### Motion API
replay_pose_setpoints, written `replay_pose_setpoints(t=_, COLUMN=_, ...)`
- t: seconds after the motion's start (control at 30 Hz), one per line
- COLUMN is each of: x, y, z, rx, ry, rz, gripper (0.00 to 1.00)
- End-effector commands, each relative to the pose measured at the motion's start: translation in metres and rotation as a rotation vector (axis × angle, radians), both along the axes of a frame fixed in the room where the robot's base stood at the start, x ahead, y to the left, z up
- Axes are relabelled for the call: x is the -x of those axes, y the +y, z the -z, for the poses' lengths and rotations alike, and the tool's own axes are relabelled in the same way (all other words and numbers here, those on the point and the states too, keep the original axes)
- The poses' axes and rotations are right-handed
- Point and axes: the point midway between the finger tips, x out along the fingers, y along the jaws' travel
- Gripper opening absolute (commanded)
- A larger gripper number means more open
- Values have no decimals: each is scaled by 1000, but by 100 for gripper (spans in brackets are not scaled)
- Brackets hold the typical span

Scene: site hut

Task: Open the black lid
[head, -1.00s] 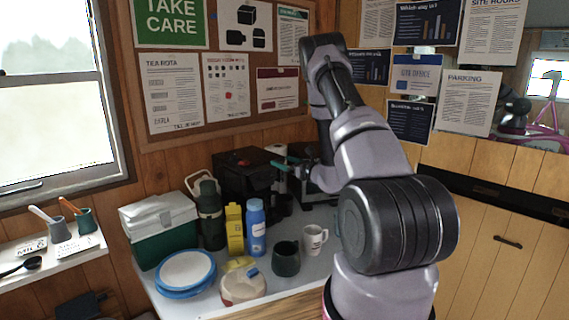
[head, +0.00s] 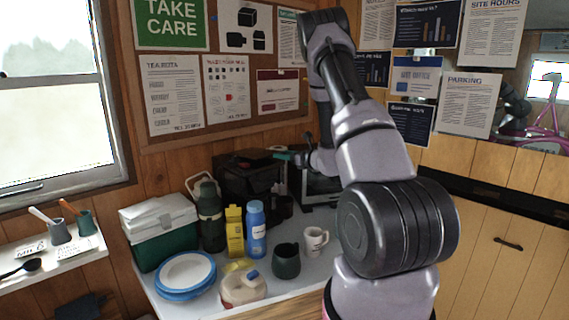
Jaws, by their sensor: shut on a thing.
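The black machine (head: 237,184) stands at the back of the white table, against the wall. Its black lid (head: 254,159) is on top and looks slightly raised at the right, though how far is hard to tell. My gripper (head: 285,156), with teal fingers, is at the right end of the lid and shut on its edge. The fingertips are small and the contact is partly hidden by my wrist.
A green cooler box (head: 165,249), a dark flask (head: 211,220), a yellow carton (head: 235,232), a blue bottle (head: 256,230), a dark pot (head: 286,261), a white mug (head: 314,241) and stacked plates (head: 186,272) crowd the table (head: 218,308). A dark appliance (head: 318,188) stands right of the machine.

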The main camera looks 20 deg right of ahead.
Motion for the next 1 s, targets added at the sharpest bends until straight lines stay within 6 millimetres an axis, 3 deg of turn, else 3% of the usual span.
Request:
replay_pose_setpoints(t=0.03, x=-2, y=1, z=-14, rx=16, ry=21, rz=-1, gripper=0)
replay_pose_setpoints(t=0.3, x=-16, y=7, z=-67, rx=97, ry=212, rz=-1, gripper=0)
replay_pose_setpoints(t=0.7, x=-48, y=18, z=-124, rx=201, ry=451, rz=0, gripper=0)
replay_pose_setpoints(t=1.0, x=-83, y=33, z=-164, rx=195, ry=456, rz=0, gripper=0)
